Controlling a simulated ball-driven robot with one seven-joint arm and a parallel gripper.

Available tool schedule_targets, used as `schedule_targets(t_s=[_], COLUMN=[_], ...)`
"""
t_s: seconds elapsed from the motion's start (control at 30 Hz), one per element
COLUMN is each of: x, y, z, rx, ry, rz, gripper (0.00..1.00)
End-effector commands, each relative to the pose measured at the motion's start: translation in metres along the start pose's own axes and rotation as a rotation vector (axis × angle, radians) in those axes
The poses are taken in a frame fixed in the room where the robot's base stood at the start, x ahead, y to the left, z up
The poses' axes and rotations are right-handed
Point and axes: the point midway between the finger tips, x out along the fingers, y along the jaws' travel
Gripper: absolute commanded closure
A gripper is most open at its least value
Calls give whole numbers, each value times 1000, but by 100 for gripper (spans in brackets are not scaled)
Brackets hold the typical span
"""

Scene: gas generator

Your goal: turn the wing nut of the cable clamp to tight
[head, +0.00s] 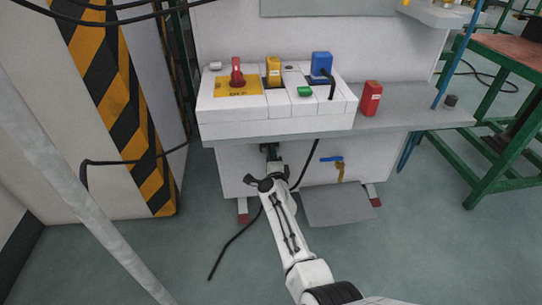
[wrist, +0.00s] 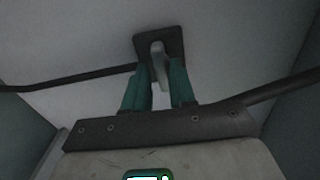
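The wing nut (wrist: 159,66) is a pale grey upright piece on a dark plate of the cable clamp (wrist: 177,42), under a pale surface in the wrist view. My gripper (wrist: 161,74) has its two green fingers close on either side of the wing nut, and they look shut on it. In the head view my gripper (head: 270,153) is at the underside of the white bench front. There the clamp and nut are too small and too hidden by my gripper to make out.
A black cable (wrist: 68,80) runs left from the clamp; another dark cable shows at right. Above my arm are a white panel (head: 277,128) with red, yellow, blue and green parts, and a red block (head: 371,98). A blue-handled valve (head: 332,159) is to the right.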

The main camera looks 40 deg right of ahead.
Motion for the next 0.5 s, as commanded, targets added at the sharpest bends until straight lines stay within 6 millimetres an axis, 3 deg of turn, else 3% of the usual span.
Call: schedule_targets(t_s=[0.17, 0.5], x=[0, -6], y=[-1, -4], z=[0, 2], rx=[-1, -3], ry=[0, -3], rz=[-2, -2], gripper=[60, 60])
